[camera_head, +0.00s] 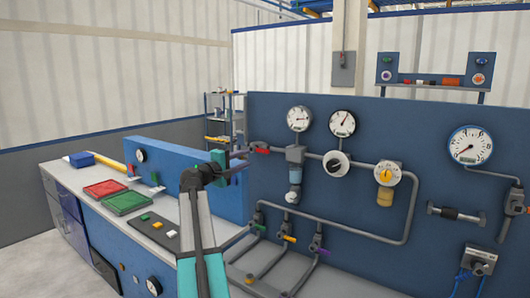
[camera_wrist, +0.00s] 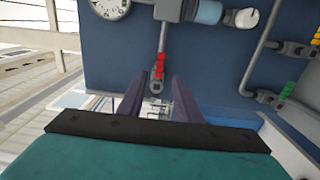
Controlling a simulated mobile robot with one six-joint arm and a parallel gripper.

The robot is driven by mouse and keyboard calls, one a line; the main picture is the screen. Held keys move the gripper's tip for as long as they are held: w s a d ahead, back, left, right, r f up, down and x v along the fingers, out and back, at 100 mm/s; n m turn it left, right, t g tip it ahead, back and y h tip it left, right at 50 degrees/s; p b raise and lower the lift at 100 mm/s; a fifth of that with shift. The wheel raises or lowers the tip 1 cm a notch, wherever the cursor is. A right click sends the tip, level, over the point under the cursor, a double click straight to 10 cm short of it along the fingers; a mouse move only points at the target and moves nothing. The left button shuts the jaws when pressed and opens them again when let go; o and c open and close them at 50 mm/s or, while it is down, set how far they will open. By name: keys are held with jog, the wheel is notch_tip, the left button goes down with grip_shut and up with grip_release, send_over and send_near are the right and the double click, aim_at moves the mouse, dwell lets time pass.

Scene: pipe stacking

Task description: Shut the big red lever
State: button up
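The big red lever (camera_head: 262,150) sits on the grey pipe at the left of the blue panel, level with the gauges' lower part. It also shows in the wrist view (camera_wrist: 160,66), lying along the pipe, just beyond and midway between my fingertips. My gripper (camera_head: 246,159) is left of the lever in the head view, close to it. I cannot tell the exact gap from fingertips to lever.
Two dial gauges (camera_head: 299,119) and a filter with a blue bowl (camera_head: 295,175) are right of the lever. Smaller green, yellow and purple levers (camera_head: 290,239) are on the lower pipes. A bench with red and green trays (camera_head: 125,203) stands at the left.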

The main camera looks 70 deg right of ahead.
aim_at(263, 152)
jog(key=shift+d, duration=0.1)
dwell(0.3)
jog(key=p+x, duration=0.4)
jog(key=x, duration=0.8)
jog(key=shift+w, duration=0.1)
jog(key=shift+p+x, duration=0.35)
jog(key=shift+x, duration=0.5)
grip_shut()
